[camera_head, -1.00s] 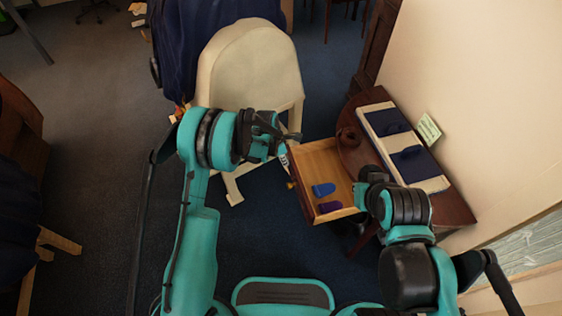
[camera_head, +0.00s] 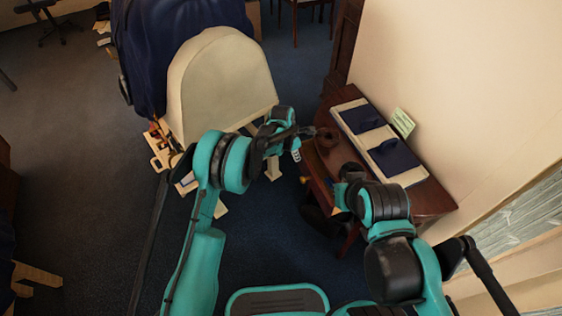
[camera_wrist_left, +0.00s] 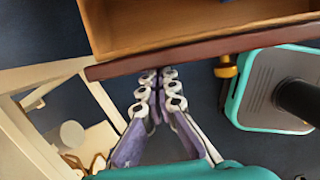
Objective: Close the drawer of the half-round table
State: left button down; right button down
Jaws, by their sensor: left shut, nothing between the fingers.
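The half-round table (camera_head: 428,198) is dark wood and stands against the wall at right. Its drawer (camera_head: 317,193) is still partly out, with a dark front, a pale inside and a brass knob (camera_head: 303,180). In the left wrist view the drawer's front edge (camera_wrist_left: 205,51) crosses the top, with the knob (camera_wrist_left: 227,70) right of my fingers. My left gripper (camera_head: 306,134) is shut and empty. Its fingertips (camera_wrist_left: 160,74) are at the drawer front, seemingly touching it. My right gripper (camera_head: 343,187) is over the drawer's near side; its fingers are mostly hidden.
A green card (camera_head: 403,122) leans by the wall. A cream chair (camera_head: 221,85) stands left of the table. Blue carpet is clear in front.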

pick_arm(q)
jog(key=shift+w+d, duration=0.25)
jog(key=shift+d, duration=0.55)
jog(key=shift+w+d, duration=0.3)
jog(key=shift+d, duration=0.45)
jog(key=shift+w+d, duration=0.25)
jog(key=shift+d, duration=0.55)
jog(key=shift+a, duration=0.1)
